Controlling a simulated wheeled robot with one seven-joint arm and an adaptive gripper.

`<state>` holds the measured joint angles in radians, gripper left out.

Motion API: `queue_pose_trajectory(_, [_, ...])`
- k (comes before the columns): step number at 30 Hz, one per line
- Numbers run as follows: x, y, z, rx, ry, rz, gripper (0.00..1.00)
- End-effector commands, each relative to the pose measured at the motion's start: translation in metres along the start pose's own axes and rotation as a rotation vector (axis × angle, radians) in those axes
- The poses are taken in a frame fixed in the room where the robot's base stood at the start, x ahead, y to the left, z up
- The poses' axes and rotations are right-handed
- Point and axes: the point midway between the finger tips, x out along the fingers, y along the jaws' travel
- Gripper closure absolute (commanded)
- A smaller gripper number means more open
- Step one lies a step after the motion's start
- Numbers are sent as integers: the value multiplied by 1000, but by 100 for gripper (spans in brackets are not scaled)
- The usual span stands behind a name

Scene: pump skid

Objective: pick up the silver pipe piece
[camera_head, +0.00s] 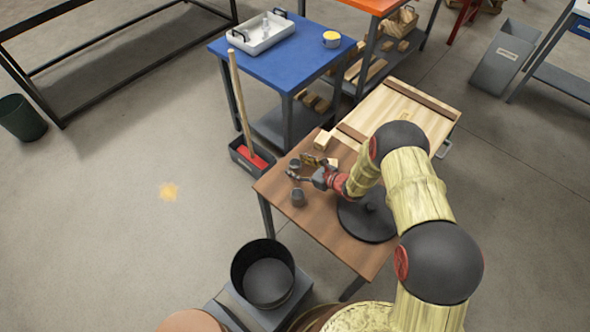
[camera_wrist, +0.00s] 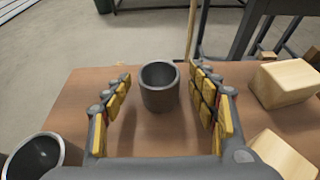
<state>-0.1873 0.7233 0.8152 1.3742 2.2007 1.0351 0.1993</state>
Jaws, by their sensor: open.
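A dark grey, open-topped pipe piece (camera_wrist: 160,88) stands upright on the brown table (camera_wrist: 85,90), between my gripper's fingers in the wrist view. It also shows in the head view (camera_head: 294,163). My gripper (camera_wrist: 160,76) is open, with a finger on each side of this piece and a visible gap to each. In the head view my gripper (camera_head: 300,167) is low over the table. A second grey cylinder (camera_wrist: 35,155) stands to the left in the wrist view and nearer the front edge in the head view (camera_head: 298,197). Both look dark grey.
Wooden blocks (camera_wrist: 285,82) lie right of my gripper. A black round disc (camera_head: 365,222) lies on the table beneath my arm. A blue table (camera_head: 290,62) stands behind.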

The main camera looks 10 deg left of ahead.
Motion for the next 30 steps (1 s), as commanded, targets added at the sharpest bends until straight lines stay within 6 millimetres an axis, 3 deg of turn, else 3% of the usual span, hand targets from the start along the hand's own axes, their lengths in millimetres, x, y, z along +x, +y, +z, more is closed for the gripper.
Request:
queue_pose_trajectory(3, [14, 1, -2, -1, 0, 1, 41])
queue_pose_trajectory(10, [16, 0, 0, 0, 0, 0, 41])
queue_pose_trajectory(30, [15, 1, 0, 0, 1, 0, 79])
